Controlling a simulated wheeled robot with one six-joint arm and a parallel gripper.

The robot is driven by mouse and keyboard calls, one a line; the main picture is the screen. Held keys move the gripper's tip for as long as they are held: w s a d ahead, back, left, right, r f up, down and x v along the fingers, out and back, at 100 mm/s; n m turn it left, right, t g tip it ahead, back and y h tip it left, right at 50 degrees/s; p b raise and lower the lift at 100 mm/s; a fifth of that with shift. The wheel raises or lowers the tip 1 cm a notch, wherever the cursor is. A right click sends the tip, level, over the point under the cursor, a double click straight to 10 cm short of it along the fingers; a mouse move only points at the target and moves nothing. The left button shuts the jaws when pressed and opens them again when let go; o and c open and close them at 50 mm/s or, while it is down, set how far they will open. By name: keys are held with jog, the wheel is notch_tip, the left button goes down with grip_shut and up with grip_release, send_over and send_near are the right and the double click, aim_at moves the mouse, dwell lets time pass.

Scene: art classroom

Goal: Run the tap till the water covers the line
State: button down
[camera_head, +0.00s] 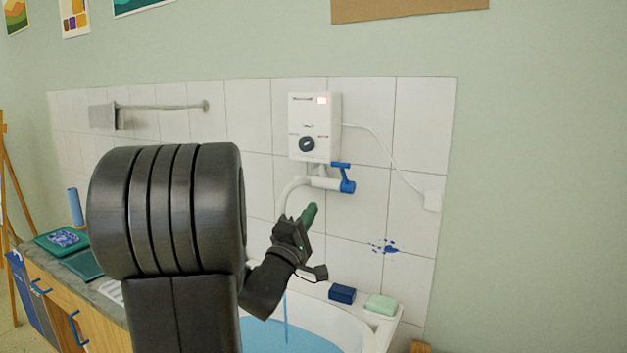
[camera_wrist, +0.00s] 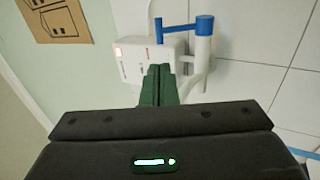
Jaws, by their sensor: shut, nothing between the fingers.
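The tap (camera_head: 325,183) is a white fitting with a curved spout and a blue lever (camera_head: 342,166), under a white wall heater (camera_head: 315,125). The lever also shows in the wrist view (camera_wrist: 178,27), beyond my fingertips. My gripper (camera_head: 309,214) has green fingers, shut and empty, just below the tap and apart from the lever. The fingers also show in the wrist view (camera_wrist: 158,85). A thin blue stream (camera_head: 286,318) falls into the white basin (camera_head: 378,330), which holds blue water (camera_head: 315,336). My arm hides part of the basin. I cannot make out the line.
A dark blue block (camera_head: 342,294) and a pale green bar (camera_head: 381,304) sit at the basin's back right. A white cable runs from the heater to a wall box (camera_head: 432,200). A counter (camera_head: 70,265) with green items stands left. A towel rail (camera_head: 160,107) is on the tiles.

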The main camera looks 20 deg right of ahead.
aim_at(336, 164)
jog(key=p+x, duration=0.3)
jog(key=x, duration=1.1)
jog(key=shift+s, duration=0.15)
jog(key=shift+r+p, duration=0.15)
jog(key=shift+p, duration=0.2)
jog(key=r+p, duration=0.1)
jog(key=p, duration=0.1)
jog(key=d+g+y+p, duration=0.1)
jog(key=p, duration=0.1)
jog(key=shift+w+r+p, duration=0.3)
jog(key=shift+r+p, duration=0.05)
jog(key=shift+w+r+p, duration=0.1)
jog(key=shift+r+p, duration=0.1)
jog(key=shift+p, duration=0.15)
jog(key=shift+r+p+x, duration=0.15)
jog(key=shift+p+x, duration=0.45)
jog(key=shift+x, duration=0.15)
jog(key=shift+r+p+x, duration=0.15)
jog(key=shift+p+x, duration=0.4)
jog(key=shift+x, duration=0.25)
jog(key=shift+p+x, duration=0.4)
jog(key=shift+x, duration=0.45)
jog(key=shift+d, duration=0.1)
